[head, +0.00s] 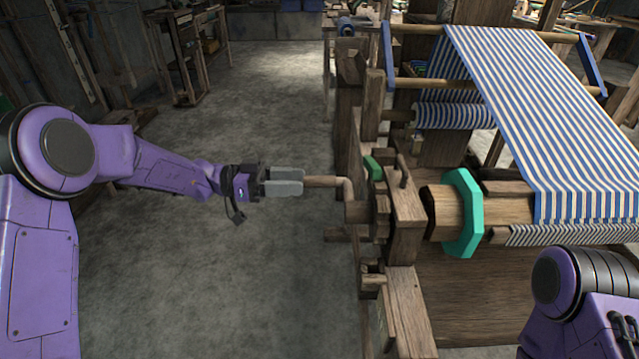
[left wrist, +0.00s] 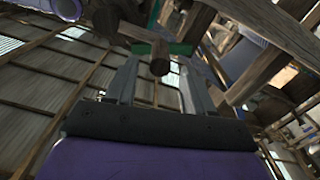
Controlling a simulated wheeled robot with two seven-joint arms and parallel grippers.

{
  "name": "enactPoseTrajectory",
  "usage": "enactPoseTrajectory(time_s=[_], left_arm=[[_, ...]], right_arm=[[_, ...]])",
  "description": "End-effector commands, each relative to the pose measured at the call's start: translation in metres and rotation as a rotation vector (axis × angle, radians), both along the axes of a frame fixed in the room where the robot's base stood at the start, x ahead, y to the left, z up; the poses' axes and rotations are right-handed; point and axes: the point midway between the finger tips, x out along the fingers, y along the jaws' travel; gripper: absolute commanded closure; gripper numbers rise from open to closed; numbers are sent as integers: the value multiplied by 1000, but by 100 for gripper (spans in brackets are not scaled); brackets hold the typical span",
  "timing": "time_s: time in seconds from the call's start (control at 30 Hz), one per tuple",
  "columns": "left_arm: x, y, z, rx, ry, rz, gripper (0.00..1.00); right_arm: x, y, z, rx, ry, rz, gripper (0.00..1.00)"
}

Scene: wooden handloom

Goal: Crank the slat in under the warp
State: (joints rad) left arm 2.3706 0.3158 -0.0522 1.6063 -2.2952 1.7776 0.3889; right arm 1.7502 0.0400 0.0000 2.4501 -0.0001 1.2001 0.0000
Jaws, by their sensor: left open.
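The wooden crank (head: 322,182) sticks out to the left from the loom's side, with its handle pointing at my left gripper. My left gripper (head: 290,182) is open, with its grey fingers at the handle's free end. In the left wrist view the handle's round end (left wrist: 160,66) shows between the open fingers (left wrist: 158,88); I cannot tell whether they touch it. The blue-and-white striped warp (head: 545,90) slopes down to the wooden front beam (head: 512,209). My right gripper is out of view.
A teal octagonal flange (head: 462,213) sits on the beam beside the loom's wooden side frame (head: 406,210). A small green block (head: 373,167) is near the crank. A striped roll (head: 455,115) lies behind. The concrete floor (head: 240,285) left of the loom is clear.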

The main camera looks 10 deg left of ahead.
Motion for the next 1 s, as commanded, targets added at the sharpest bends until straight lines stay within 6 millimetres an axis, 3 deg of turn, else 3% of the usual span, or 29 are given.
enactPoseTrajectory(time_s=[0.1, 0.3, 0.6, 0.63, 0.7, 0.8, 1.0], left_arm=[[5, -27, -1, 2, 0, -2, 47], [11, -56, -1, 0, 1, 0, 47], [12, -61, -1, 0, 1, 2, 47], [12, -61, -1, 0, 1, 2, 51], [12, -61, -1, 0, 1, 2, 73], [12, -60, -1, 0, 1, 2, 100], [12, -61, -1, 1, -2, 1, 100]], right_arm=[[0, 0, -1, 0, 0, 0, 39], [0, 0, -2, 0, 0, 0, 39], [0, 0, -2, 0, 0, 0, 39], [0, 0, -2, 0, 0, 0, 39], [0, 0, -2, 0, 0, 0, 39], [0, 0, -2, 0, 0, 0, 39], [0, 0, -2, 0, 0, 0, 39]])
